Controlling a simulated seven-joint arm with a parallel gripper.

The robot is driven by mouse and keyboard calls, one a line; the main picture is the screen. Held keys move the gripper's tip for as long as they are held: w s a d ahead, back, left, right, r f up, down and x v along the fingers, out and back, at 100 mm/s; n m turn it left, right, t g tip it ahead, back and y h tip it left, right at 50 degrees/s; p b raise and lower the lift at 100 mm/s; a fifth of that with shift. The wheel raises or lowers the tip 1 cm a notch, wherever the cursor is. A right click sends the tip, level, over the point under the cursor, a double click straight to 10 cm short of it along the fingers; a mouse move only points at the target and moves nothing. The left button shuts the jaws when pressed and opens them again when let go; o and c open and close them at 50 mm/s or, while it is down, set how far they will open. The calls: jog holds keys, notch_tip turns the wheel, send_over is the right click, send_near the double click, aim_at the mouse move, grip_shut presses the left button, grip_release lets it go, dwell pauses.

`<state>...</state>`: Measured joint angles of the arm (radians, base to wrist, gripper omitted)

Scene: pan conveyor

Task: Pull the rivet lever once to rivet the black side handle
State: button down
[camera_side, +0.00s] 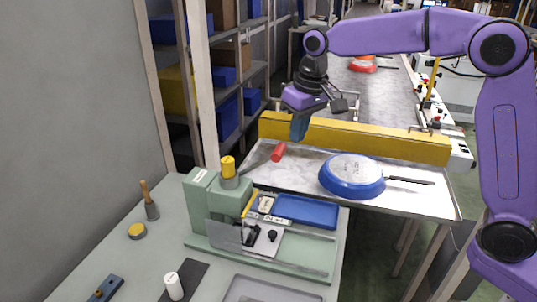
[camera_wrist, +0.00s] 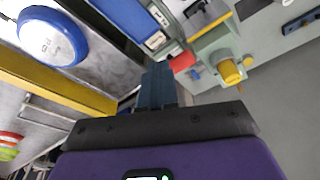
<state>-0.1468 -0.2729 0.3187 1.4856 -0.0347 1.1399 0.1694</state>
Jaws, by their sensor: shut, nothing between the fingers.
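The green rivet press (camera_side: 205,207) stands on the left bench with a yellow cap on top. Its lever reaches right and ends in a red grip (camera_side: 278,151), which also shows in the wrist view (camera_wrist: 182,61). My gripper (camera_side: 297,137) is shut and empty, just above and right of the red grip in the side view. In the wrist view my fingertips (camera_wrist: 159,68) lie just left of the grip; contact cannot be told. A small black part (camera_side: 250,236), perhaps the side handle, sits at the press's fixture. The blue pan (camera_side: 351,177) lies upside down with its long black handle pointing right.
A blue tray (camera_side: 306,211) lies behind the fixture. A yellow rail (camera_side: 370,138) crosses behind the pan at the conveyor end. A wooden-handled tool (camera_side: 150,203), a yellow-topped disc (camera_side: 137,231) and a white cylinder (camera_side: 174,286) stand on the bench. Shelves stand behind.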

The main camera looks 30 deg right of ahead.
notch_tip(320, 180, up, 6)
jog(key=shift+s+d, duration=0.2)
dwell(0.4)
dwell(0.4)
jog(key=s+d+f+n, duration=0.3)
jog(key=s+d+f, duration=0.1)
jog(key=s, duration=0.7)
jog(key=s+d+f+n+g, duration=0.1)
jog(key=s+d+f+n, duration=0.2)
jog(key=s, duration=0.9)
jog(key=s+d+f+n+g, duration=0.1)
jog(key=s+d+f+n, duration=0.2)
jog(key=s, duration=0.9)
notch_tip(320, 180, down, 5)
jog(key=d, duration=0.3)
jog(key=shift+s+r+n, duration=0.15)
jog(key=shift+s+n, duration=0.05)
jog(key=shift+n, duration=0.1)
